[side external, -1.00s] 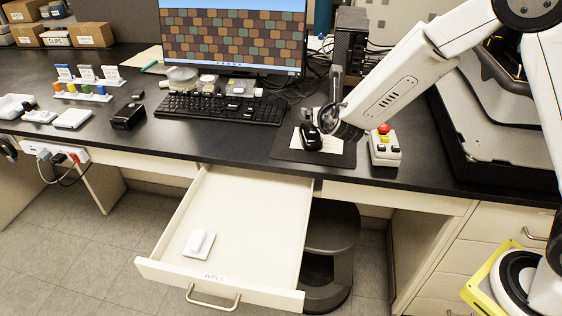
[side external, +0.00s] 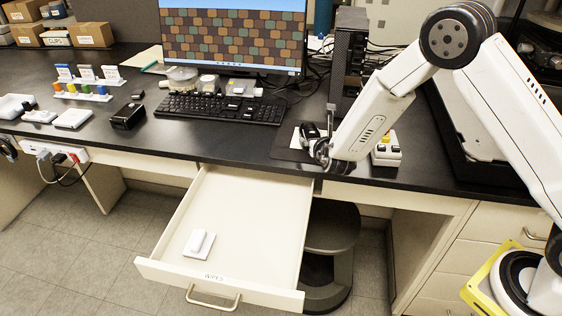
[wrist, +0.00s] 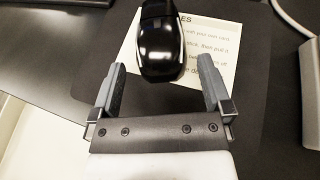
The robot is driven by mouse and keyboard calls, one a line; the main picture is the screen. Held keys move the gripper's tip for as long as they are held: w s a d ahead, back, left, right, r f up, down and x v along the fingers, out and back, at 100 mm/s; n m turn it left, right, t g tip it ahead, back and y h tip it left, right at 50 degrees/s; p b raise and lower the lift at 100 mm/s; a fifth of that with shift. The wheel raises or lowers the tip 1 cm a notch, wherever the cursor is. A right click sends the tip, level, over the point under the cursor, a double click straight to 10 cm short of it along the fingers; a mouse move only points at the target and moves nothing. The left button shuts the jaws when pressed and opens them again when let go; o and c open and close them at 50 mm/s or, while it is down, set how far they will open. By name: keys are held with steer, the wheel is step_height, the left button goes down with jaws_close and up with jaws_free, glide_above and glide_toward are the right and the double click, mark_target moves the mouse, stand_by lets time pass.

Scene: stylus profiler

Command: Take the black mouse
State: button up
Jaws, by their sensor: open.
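The black mouse (wrist: 160,42) is glossy and lies on a pale printed card (wrist: 215,55) on a dark mat (wrist: 85,90) in the wrist view. Its far end is cut off by the top edge. My gripper (wrist: 160,80) is open, its two fingers apart and pointing at the mouse's near end, one to each side. Nothing is between the fingers except the near end of the mouse just beyond their tips. In the side view my gripper (side external: 322,140) is low at the mat, and the mouse (side external: 310,131) is partly hidden behind it.
An open drawer (side external: 240,215) holding a white item (side external: 199,243) juts out in front of the desk. A control box with yellow buttons (side external: 387,150) stands right of the mat. A keyboard (side external: 220,107) lies to the left, and a black tower (side external: 347,60) stands behind.

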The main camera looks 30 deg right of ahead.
mark_target(313, 136)
steer(key=shift+w+d+f, duration=0.1)
steer(key=shift+w+d, duration=0.1)
steer(key=shift+w, duration=0.1)
steer(key=shift+w+f, duration=0.1)
steer(key=shift+w, duration=0.05)
steer(key=shift+x, duration=2.5)
steer(key=shift+c, duration=0.2)
steer(key=c, duration=1)
steer(key=shift+c, duration=0.2)
